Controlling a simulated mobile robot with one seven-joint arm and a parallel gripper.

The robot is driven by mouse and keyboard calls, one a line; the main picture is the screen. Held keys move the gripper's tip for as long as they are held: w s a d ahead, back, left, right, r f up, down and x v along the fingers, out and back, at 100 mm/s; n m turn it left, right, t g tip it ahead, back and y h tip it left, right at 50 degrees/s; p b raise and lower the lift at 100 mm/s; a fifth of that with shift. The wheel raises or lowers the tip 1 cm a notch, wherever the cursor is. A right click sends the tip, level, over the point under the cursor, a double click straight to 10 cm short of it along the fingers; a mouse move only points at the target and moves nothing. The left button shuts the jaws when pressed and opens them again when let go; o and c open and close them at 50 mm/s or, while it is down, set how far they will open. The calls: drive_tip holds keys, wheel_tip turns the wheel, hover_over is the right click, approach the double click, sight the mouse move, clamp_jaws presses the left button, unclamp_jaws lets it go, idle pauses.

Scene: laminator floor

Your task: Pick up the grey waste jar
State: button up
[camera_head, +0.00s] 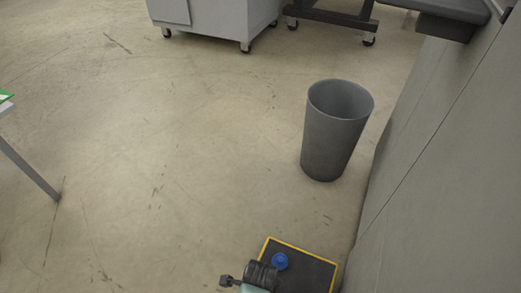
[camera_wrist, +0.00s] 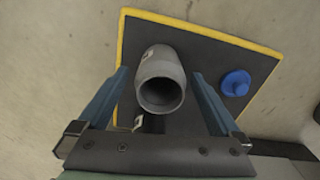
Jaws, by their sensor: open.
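The grey jar (camera_wrist: 158,64) shows in the wrist view, with its round open mouth towards the camera. It is over a dark mat (camera_wrist: 205,48) with a yellow edge. My gripper (camera_wrist: 160,76) is open, with one blue finger on each side of the jar and a visible gap at both sides. I cannot tell how far the fingertips are above the mat. In the head view my arm's end is at the bottom edge, over the mat (camera_head: 311,265), and I cannot make out the jar there.
A blue knobbed object (camera_wrist: 236,83) is on the mat, right of the jar. A dark item with a white label (camera_wrist: 152,123) is partly hidden below the jar. A large grey bin (camera_head: 334,135) stands behind the mat, beside a grey panel (camera_head: 440,170).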

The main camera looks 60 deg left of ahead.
drive_tip(key=shift+f, duration=0.6)
drive_tip(key=c, duration=1.4)
drive_tip(key=shift+c, duration=0.2)
drive_tip(key=shift+r, duration=0.2)
